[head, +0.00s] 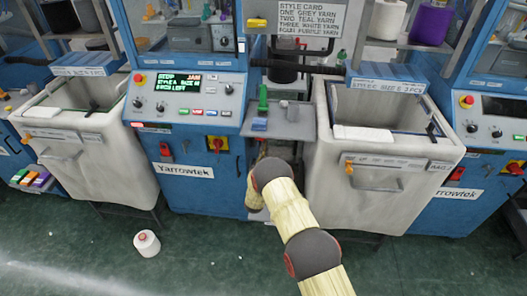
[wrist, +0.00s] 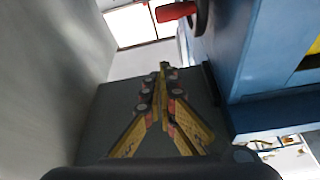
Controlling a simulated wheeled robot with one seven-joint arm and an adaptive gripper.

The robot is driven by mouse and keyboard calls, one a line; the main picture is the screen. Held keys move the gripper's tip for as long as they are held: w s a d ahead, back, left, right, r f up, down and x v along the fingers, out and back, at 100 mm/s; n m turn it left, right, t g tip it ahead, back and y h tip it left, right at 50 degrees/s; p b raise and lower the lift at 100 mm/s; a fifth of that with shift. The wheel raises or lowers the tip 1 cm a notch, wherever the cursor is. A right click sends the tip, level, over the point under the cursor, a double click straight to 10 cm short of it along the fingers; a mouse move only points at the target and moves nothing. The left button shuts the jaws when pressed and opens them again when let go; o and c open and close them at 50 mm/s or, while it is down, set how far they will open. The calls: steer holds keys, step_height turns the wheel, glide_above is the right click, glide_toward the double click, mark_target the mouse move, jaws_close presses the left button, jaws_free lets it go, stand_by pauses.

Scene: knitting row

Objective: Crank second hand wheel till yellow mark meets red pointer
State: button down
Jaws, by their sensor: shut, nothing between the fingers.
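My gripper (wrist: 164,68) shows in the wrist view with its yellow-and-black fingers together and nothing between them. A red handle (wrist: 175,11) on a dark, rounded part, which may be a hand wheel, is at the top of the wrist view. It sits beside the blue machine side (wrist: 232,45), beyond and right of my fingertips, apart from them. Its rim is mostly cut off by the frame edge. I cannot make out a yellow mark or red pointer. In the head view my arm reaches into the gap between the blue machine (head: 187,185) and a pale bin, which hides my gripper.
The pale bin (head: 360,195) stands right of the gap, and another pale bin (head: 95,165) is at the left. A grey shelf (head: 285,125) with small items lies above the gap.

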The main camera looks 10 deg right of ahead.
steer(key=w+d+f+b, duration=0.1)
steer(key=w+b, duration=0.3)
steer(key=w, duration=0.2)
steer(key=shift+w+d+f, duration=0.15)
steer(key=shift+d, duration=0.2)
